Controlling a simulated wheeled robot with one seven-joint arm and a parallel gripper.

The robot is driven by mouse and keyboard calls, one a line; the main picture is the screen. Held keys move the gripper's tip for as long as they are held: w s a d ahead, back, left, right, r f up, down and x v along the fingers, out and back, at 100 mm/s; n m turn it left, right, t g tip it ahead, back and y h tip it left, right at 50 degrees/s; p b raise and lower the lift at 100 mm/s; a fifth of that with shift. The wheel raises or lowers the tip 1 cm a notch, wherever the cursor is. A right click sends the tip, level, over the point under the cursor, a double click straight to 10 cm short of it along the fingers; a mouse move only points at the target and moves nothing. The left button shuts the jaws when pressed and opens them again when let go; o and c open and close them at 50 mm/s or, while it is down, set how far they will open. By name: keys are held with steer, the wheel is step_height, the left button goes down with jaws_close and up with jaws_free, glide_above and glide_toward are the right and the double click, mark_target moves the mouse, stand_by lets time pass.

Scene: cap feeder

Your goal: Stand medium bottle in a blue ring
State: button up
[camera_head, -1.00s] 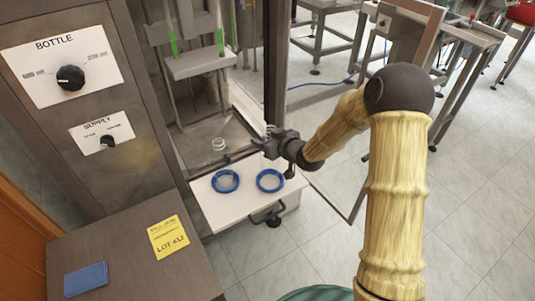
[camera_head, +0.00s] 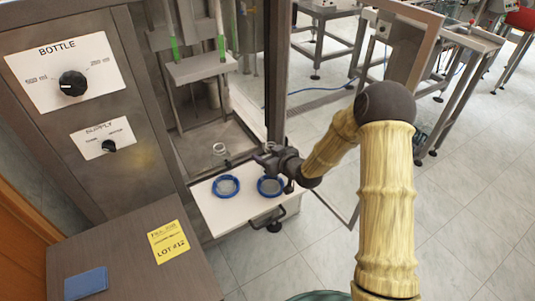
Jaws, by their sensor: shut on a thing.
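Two blue rings lie side by side on a white shelf (camera_head: 252,207). The left ring (camera_head: 226,197) is open to view and looks empty. The right ring (camera_head: 271,195) is partly covered at its upper edge by my gripper (camera_head: 266,158). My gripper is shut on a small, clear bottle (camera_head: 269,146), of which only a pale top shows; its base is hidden. I cannot tell its size or whether it touches the right ring. Another clear, round-topped item (camera_head: 219,148) stands inside the machine, left of my gripper.
A dark machine post (camera_head: 277,80) rises just behind my gripper. A handle (camera_head: 268,219) sits at the shelf's front. A panel with a bottle knob (camera_head: 72,84) and a supply knob (camera_head: 109,146) stands left. A yellow note (camera_head: 169,241) and blue pad (camera_head: 86,284) lie on the counter.

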steer(key=shift+f, duration=0.15)
steer(key=o, duration=1.2)
steer(key=b+v, duration=0.1)
steer(key=v, duration=1.1)
steer(key=shift+d, duration=0.1)
